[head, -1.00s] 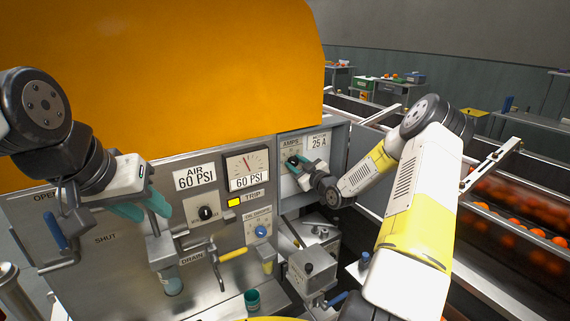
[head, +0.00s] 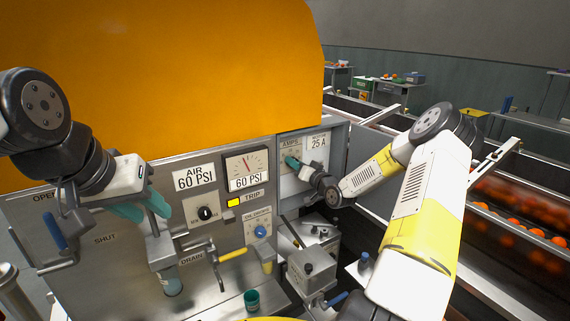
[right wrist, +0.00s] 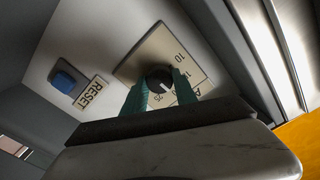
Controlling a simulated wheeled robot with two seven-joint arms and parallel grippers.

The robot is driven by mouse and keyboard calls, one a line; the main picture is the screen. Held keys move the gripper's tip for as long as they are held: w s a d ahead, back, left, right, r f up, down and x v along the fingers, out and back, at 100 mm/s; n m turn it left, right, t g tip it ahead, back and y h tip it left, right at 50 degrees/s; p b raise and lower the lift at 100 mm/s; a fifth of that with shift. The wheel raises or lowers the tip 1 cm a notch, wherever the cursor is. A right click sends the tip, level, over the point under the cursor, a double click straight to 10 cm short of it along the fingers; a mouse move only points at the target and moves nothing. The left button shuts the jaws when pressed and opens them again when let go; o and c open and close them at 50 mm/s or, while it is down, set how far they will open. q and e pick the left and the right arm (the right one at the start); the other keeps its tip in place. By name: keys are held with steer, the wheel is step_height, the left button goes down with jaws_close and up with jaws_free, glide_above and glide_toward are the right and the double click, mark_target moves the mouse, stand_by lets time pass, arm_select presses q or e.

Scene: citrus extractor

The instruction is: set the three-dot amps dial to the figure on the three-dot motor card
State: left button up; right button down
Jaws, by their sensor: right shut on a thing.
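The amps dial (right wrist: 158,80) is a black round knob on a pale scale plate in the right wrist view. A small white mark shows on its lower right side; the figure it points at is hard to read. My right gripper (right wrist: 161,85) is shut on this knob, one teal finger on each side. In the head view my right gripper (head: 293,163) covers most of the dial, below the AMPS label (head: 290,143). The motor card (head: 318,142) reads 25 A; its dots are too small to tell. My left gripper (head: 142,207) is open and empty, left of the gauge.
A blue RESET button (right wrist: 64,79) sits beside the dial plate. The air gauge (head: 247,168), yellow TRIP lamp (head: 234,202) and a blue knob (head: 260,231) are on the panel to the left. A conveyor with oranges (head: 510,220) runs at the right.

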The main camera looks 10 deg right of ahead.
steer(key=m, duration=0.9)
steer(key=shift+d+f, duration=0.1)
steer(key=shift+f, duration=0.1)
steer(key=shift+m, duration=0.4)
steer(key=c, duration=1)
jaws_free()
steer(key=shift+r, duration=0.1)
steer(key=shift+o, duration=0.2)
steer(key=v, duration=0.7)
steer(key=shift+s, duration=0.4)
steer(key=shift+d, duration=0.1)
